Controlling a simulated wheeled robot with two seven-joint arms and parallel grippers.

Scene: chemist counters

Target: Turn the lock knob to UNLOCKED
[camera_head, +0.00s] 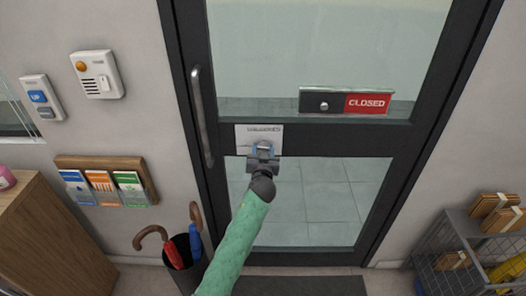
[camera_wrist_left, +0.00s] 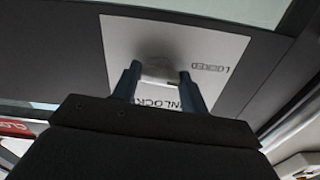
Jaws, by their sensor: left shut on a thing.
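The lock knob (camera_wrist_left: 157,68) is a small pale knob on a white plate (camera_head: 243,141) fixed to the dark door's middle rail. In the left wrist view the plate (camera_wrist_left: 122,38) reads LOCKED to the right of the knob and UNLOCKED, partly covered, below it. My left gripper (camera_head: 263,148) is at the plate, its two fingers (camera_wrist_left: 158,76) shut on the knob, one on either side. I cannot tell which word the knob points to. The plate's upper print is too small to read in the head view. My right gripper is not in view.
A vertical door handle (camera_head: 201,115) stands left of the plate. A sign (camera_head: 345,102) reading CLOSED hangs on the glass, upper right. An umbrella stand (camera_head: 183,247) is below left, a wire basket (camera_head: 455,245) at lower right. A leaflet rack (camera_head: 107,163) is on the left wall.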

